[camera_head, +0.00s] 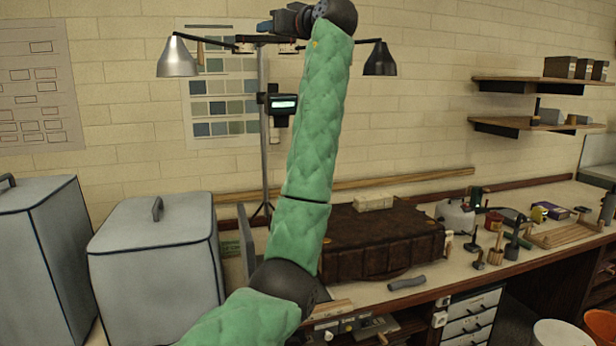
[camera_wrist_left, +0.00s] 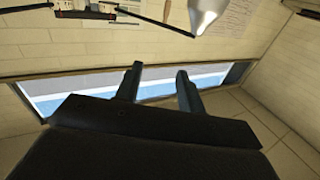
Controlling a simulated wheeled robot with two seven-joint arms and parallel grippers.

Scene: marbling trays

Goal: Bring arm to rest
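My left arm, in a green quilted sleeve, rises through the middle of the head view. Its gripper (camera_head: 270,24) is up near the top edge, in front of the wall and close to the lamp bar in the picture. In the left wrist view the two dark fingers (camera_wrist_left: 157,72) stand apart with nothing between them, so the left gripper is open and empty. My right gripper is in neither view.
A lamp stand with two shades (camera_head: 178,58) is behind the raised arm. Grey lidded boxes (camera_head: 155,260) stand at left. A brown case (camera_head: 385,245) lies on the bench, with tools (camera_head: 512,245) to its right. Shelves (camera_head: 530,124) hang at right.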

